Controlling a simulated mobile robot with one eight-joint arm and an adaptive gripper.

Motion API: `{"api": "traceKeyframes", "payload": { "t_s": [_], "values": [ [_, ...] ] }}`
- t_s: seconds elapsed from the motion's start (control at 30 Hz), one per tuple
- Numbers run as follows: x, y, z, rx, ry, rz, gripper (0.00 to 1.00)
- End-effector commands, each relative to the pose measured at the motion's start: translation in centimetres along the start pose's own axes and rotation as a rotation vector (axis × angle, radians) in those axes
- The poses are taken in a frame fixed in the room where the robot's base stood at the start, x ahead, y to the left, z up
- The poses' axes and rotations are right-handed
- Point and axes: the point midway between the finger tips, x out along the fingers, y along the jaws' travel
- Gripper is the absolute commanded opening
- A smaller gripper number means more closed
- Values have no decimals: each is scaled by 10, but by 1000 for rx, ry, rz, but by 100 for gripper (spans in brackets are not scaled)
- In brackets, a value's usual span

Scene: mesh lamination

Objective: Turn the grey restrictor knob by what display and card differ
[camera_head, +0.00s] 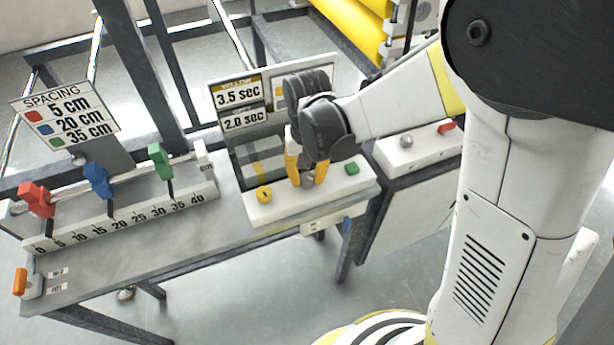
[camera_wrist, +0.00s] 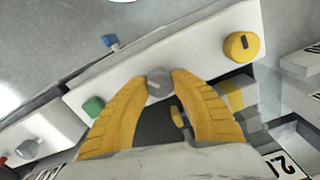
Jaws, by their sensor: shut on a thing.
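The grey knob (camera_wrist: 159,84) sits on a white panel (camera_head: 282,207) between a yellow knob (camera_head: 264,194) and a green knob (camera_head: 352,169). My yellow-fingered gripper (camera_head: 306,178) points down and is shut on the grey knob. The wrist view shows one fingertip on each side of it, with a pale mark on its face. A sign (camera_head: 237,92) behind the panel reads 3.5 sec under a yellow heading and 2.0 sec under a grey, blurred heading. A yellowish-edged board (camera_head: 279,96) beside it is mostly hidden by my gripper, and I cannot read it.
On the left, a rail (camera_head: 125,180) with a scale (camera_head: 120,219) carries red, blue and green sliders. A spacing sign (camera_head: 64,113) stands behind it. Right of the panel is another white box (camera_head: 415,148) with a grey knob and red switch.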

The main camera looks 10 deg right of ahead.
Motion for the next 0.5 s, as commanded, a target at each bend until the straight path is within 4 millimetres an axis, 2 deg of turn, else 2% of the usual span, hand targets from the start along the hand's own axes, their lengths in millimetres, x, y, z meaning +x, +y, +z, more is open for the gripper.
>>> {"api": "traceKeyframes", "payload": {
  "t_s": [0.5],
  "values": [
    [0,1,0,391,-1,0,0]
  ]
}}
